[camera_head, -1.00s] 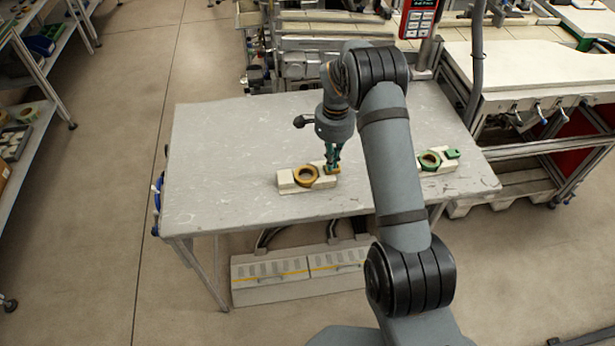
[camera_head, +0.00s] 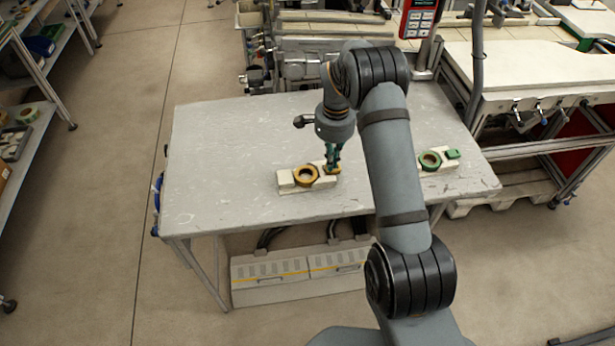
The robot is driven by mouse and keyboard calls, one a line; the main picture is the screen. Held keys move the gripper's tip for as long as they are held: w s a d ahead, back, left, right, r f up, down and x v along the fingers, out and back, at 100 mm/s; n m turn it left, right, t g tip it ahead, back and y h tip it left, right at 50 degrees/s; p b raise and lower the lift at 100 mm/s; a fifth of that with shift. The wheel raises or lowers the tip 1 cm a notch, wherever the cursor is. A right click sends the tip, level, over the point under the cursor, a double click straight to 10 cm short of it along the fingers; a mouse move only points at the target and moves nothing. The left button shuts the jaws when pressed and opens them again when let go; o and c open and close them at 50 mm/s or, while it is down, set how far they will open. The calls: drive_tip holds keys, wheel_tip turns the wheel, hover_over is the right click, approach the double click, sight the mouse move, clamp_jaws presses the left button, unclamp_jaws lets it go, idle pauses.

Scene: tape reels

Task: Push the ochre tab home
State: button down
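An ochre tape reel (camera_head: 306,176) sits on a pale block-like holder (camera_head: 286,180) on the grey table. The ochre tab (camera_head: 333,171) is at the right end of the same holder, partly hidden by the fingers. My gripper (camera_head: 332,165) points down with its green fingers right at the tab, touching it or just above it; I cannot tell which. The fingers look close together, but they are too small to show whether they are shut or hold anything.
A second holder with a green reel (camera_head: 430,160) and a green tab (camera_head: 452,154) stands to the right, partly behind my arm. The left and back of the table (camera_head: 225,140) are clear. A dark-handled clutter of machines stands behind the table.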

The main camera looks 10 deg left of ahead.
idle(0.3)
drive_tip(key=shift+r+p, duration=2.2)
drive_tip(key=shift+r, duration=1.35)
drive_tip(key=shift+f, duration=0.1)
wheel_tip(320, 180, down, 7)
drive_tip(key=b, duration=0.4)
drive_tip(key=shift+f+b, duration=0.15)
drive_tip(key=shift+b, duration=0.2)
drive_tip(key=shift+r, duration=0.2)
